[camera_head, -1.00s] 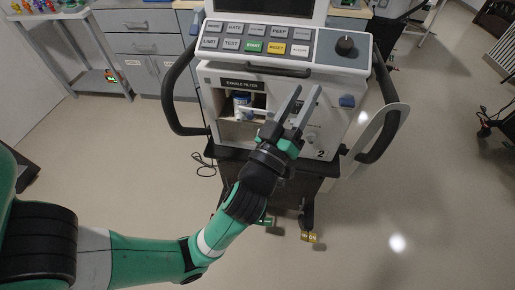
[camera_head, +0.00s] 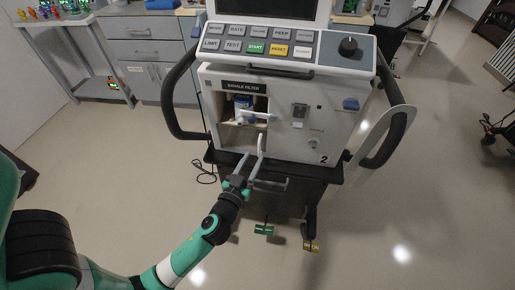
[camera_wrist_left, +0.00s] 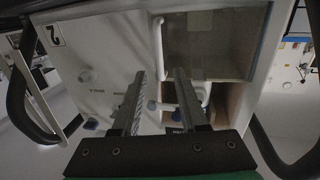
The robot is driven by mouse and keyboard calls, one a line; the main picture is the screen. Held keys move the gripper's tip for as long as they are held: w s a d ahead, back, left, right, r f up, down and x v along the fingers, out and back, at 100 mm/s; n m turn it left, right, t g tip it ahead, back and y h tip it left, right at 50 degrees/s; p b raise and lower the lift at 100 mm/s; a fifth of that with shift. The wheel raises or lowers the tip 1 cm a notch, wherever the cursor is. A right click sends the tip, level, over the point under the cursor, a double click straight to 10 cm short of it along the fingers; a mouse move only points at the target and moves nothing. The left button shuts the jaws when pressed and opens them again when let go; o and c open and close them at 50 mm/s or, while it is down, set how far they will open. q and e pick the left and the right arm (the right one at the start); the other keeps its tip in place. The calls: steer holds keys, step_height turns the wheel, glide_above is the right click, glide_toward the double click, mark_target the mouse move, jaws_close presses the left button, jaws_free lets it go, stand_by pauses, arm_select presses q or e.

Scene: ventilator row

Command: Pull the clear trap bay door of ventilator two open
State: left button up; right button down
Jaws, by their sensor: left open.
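Ventilator two (camera_head: 316,125), a white cabinet marked 2, stands ahead with its EXHALE FILTER bay at the front left. The clear trap bay door (camera_wrist_left: 212,45) shows in the left wrist view as a greyish see-through panel, seemingly shut. Its white bar handle (camera_wrist_left: 158,48) runs along the panel's left edge there; it also shows in the head view (camera_head: 261,143). My left gripper (camera_head: 249,163) is open and empty at the lower front of the bay. In the left wrist view its two fingers (camera_wrist_left: 160,80) straddle the handle in the picture; contact cannot be told. My right gripper is out of view.
A blue-and-white filter part (camera_head: 244,103) sits in the open upper bay. Black side rails (camera_head: 180,95) flank the cabinet. A button panel (camera_head: 280,45) is above, and green and yellow pedals (camera_head: 264,230) are below. Open floor lies in front.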

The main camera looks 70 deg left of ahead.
mark_target(259, 148)
arm_select(q)
steer(key=x, duration=0.4)
steer(key=shift+w+a, duration=0.25)
steer(key=shift+a, duration=0.05)
jaws_close()
stand_by(1.1)
